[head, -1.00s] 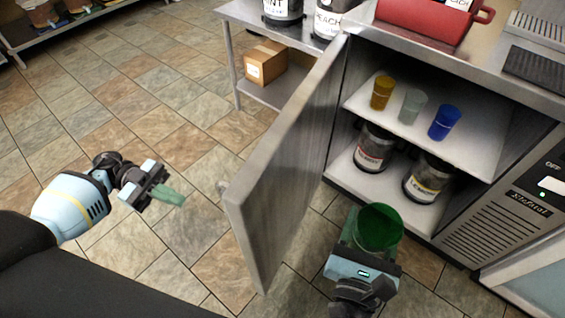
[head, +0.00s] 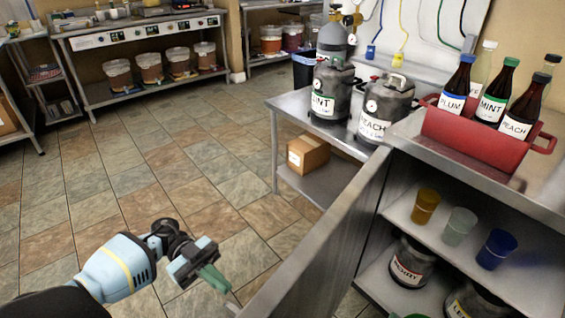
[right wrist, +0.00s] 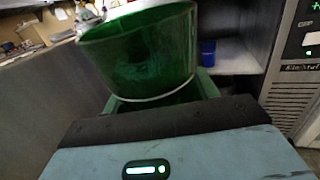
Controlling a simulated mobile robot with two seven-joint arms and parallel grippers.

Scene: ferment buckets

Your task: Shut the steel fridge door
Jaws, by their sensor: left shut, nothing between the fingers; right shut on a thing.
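The steel fridge door (head: 325,245) stands open, swung out from the cabinet, its lower part cut off by the frame edge. In the right wrist view a grey panel (right wrist: 45,115), probably this door, is at the left. The open fridge (head: 470,245) shows its inside shelf with yellow, clear and blue cups. My left gripper (head: 212,278) is shut and empty, left of the door and near its outer side. My right gripper (right wrist: 160,100) is shut on a green cup (right wrist: 140,50), in front of the open fridge.
Dark kegs (head: 408,265) stand on the lower fridge level. A red crate of bottles (head: 475,140) sits on the fridge top. A steel table (head: 290,105) with kegs stands behind the door. The tiled floor (head: 130,180) at left is clear.

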